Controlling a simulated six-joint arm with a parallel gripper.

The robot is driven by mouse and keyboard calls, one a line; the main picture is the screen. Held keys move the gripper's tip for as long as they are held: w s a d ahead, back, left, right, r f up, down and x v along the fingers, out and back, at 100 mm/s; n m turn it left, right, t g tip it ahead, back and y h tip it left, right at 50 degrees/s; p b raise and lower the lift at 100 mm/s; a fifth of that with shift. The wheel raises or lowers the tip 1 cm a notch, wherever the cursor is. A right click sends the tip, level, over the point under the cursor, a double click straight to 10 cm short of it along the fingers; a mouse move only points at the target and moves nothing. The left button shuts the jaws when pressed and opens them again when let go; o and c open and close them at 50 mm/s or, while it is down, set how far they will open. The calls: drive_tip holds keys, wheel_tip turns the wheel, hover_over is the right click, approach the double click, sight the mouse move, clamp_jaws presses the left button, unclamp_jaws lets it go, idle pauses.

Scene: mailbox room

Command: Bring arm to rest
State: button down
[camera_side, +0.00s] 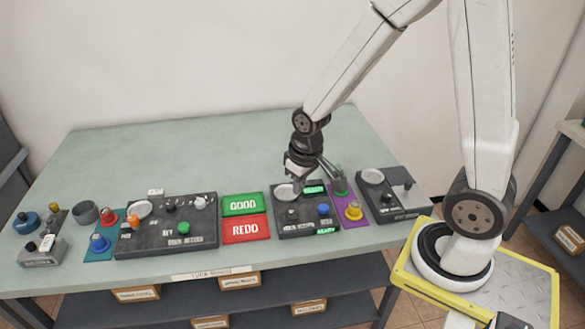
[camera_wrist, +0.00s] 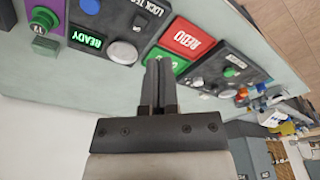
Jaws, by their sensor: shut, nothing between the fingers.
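My gripper (camera_side: 298,186) hangs low over the back of the dark panel with the green READY displays, near its pale round disc (camera_side: 284,192). Its fingers are together and empty. In the wrist view the shut fingers (camera_wrist: 158,72) point up the picture, over the area between that panel and the green GOOD block (camera_wrist: 178,66). I cannot tell whether the fingertips touch anything. My arm reaches in from the right, bent down over the table.
The green GOOD block (camera_side: 243,204) and red REDO block (camera_side: 245,229) lie left of the READY panel (camera_side: 305,219). Panels with buttons stand on both sides. A purple plate (camera_side: 369,232) carries a yellow button.

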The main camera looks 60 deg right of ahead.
drive_tip(key=shift+n+t, duration=0.5)
drive_tip(key=s, duration=0.1)
drive_tip(key=s+a+r, duration=0.1)
drive_tip(key=s, duration=0.1)
drive_tip(key=s+a+r, duration=0.1)
drive_tip(key=shift+s+a+r, duration=0.2)
drive_tip(key=shift+s+a, duration=0.05)
drive_tip(key=shift+s, duration=0.15)
